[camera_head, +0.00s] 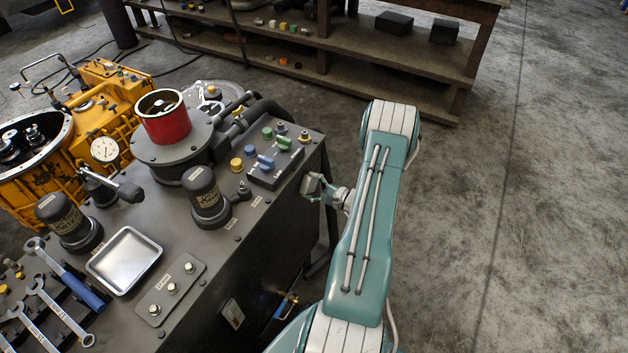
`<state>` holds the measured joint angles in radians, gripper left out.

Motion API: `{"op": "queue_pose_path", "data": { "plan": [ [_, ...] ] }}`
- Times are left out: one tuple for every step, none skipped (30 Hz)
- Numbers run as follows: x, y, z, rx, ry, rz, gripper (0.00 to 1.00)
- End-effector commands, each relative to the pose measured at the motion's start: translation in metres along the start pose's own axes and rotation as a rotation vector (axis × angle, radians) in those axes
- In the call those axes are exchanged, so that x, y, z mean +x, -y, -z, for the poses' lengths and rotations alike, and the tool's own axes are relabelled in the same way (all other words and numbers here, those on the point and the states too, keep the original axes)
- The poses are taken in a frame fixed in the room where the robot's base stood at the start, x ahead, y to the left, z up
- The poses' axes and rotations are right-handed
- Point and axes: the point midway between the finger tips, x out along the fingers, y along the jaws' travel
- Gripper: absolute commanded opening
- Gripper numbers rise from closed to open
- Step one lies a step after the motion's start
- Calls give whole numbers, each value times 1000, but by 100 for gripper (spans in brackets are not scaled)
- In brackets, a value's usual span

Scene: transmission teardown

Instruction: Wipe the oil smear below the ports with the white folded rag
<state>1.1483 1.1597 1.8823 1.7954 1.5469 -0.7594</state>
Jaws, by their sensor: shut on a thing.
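My gripper (313,188) is just off the right edge of the dark machine housing (226,262), near the block with blue and green caps (276,158). It is small, dark and partly turned away from the camera. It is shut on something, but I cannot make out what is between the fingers. The white folded rag cannot be made out in this view. The oil smear is not visible, and I cannot tell which fittings are the ports.
A red cylinder (164,116), black filters (206,197) and a metal tray (125,260) stand on the housing top. Wrenches (60,313) lie front left. A yellow gearbox (104,115) is at left, a wooden shelf (400,66) behind. The floor (520,220) at right is clear.

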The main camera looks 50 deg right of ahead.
Motion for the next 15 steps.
{"op": "queue_pose_path", "data": {
  "plan": [
    [2, -3, -4, 1, 6, -5, 27],
    [2, -4, -4, 0, 6, -5, 27],
    [2, -4, -5, 0, 6, -5, 27],
    [2, -4, -5, 0, 6, -5, 27],
    [2, -4, -5, 0, 6, -5, 27],
    [2, -4, -5, 0, 6, -5, 27],
    [1, -4, -4, 0, 6, -5, 27],
    [1, -4, -4, 0, 5, -5, 27],
    [1, -4, -4, 0, 5, -5, 27],
    [1, -4, -4, 0, 5, -4, 27],
    [1, -4, -4, 0, 5, -4, 27],
    [-1, -4, -4, 0, 4, -4, 27],
    [-3, -4, -4, 1, 4, -3, 27],
    [-5, -3, -3, 1, 3, -3, 27],
    [-9, -3, -3, 1, 1, -1, 27]
  ]
}}
